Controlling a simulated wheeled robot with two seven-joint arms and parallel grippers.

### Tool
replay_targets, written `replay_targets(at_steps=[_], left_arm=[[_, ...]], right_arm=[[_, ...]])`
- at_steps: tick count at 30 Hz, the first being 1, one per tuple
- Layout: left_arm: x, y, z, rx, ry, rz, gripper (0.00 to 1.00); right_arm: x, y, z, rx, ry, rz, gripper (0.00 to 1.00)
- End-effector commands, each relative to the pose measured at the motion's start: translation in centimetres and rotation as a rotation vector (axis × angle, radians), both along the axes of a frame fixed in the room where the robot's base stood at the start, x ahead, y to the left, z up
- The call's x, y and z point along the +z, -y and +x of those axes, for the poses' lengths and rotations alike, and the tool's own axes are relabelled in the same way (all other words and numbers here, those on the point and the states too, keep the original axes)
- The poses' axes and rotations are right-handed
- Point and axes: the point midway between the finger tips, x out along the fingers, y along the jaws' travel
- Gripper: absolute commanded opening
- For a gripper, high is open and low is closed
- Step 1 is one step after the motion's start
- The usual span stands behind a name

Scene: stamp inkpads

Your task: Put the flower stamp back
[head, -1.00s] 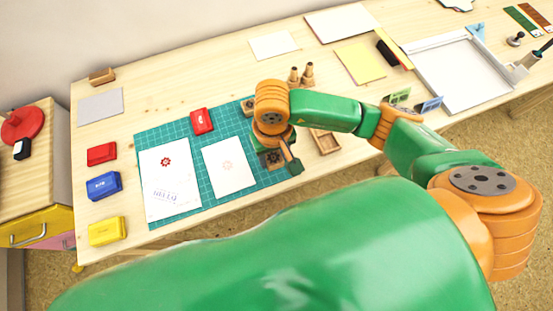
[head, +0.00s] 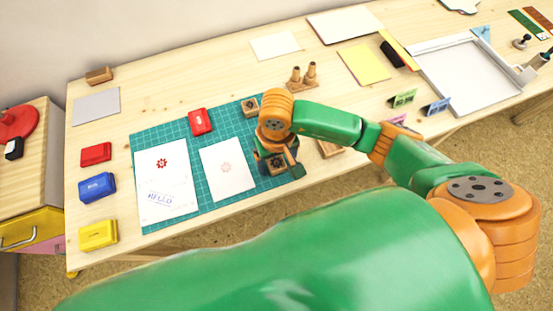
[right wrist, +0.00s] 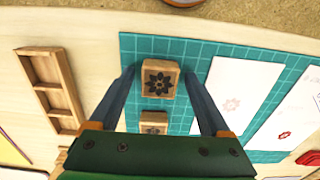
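A wooden stamp block with a dark flower on its top (right wrist: 160,78) stands on the green cutting mat (head: 139,146). It also shows in the head view (head: 276,162) near the mat's right edge. My right gripper (right wrist: 159,76) is open, with one finger on each side of this block and a visible gap on both sides. A second stamp block (head: 250,106) stands farther back on the mat; its top is partly hidden in the right wrist view (right wrist: 153,118). The wooden compartment tray (right wrist: 48,88) lies beside the mat, mostly covered by my arm in the head view. My left gripper is out of view.
Red (head: 96,154), blue (head: 97,187) and yellow (head: 98,235) inkpads line the left edge. A wooden holder with two handles (head: 302,76) stands behind my right arm.

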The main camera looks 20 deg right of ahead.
Motion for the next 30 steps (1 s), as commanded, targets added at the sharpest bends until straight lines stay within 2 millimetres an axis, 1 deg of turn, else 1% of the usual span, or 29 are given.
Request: replay_targets(at_steps=[2,5,7,8,11,12,14,15,18,22,30], left_arm=[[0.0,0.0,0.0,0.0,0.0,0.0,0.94],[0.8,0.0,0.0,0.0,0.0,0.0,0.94],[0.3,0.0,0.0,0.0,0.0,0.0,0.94],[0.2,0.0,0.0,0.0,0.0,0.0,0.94],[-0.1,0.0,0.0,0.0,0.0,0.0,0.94],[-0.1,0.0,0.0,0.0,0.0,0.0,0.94],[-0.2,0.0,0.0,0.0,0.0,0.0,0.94],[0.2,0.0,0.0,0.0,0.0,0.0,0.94],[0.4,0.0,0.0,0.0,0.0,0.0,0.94],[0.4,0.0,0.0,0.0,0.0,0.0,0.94],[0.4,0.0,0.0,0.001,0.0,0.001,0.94]], right_arm=[[0.0,0.0,0.0,0.0,0.0,0.0,0.81],[0.7,0.0,0.0,0.0,0.0,0.001,0.81],[1.5,-0.1,0.1,0.001,0.005,0.003,0.81],[2.1,0.0,0.1,0.002,0.005,0.002,0.81],[4.7,0.0,0.2,0.003,0.008,0.002,0.81],[6.0,0.0,0.2,0.003,0.01,0.001,0.81],[7.7,0.0,0.2,0.002,0.01,0.0,0.81],[9.0,0.0,0.2,0.002,0.01,-0.002,0.81],[10.9,0.0,0.1,0.001,0.006,-0.001,0.81],[12.2,0.0,0.0,0.0,0.002,-0.001,0.81],[12.3,0.0,0.0,-0.001,-0.001,0.0,0.81]])
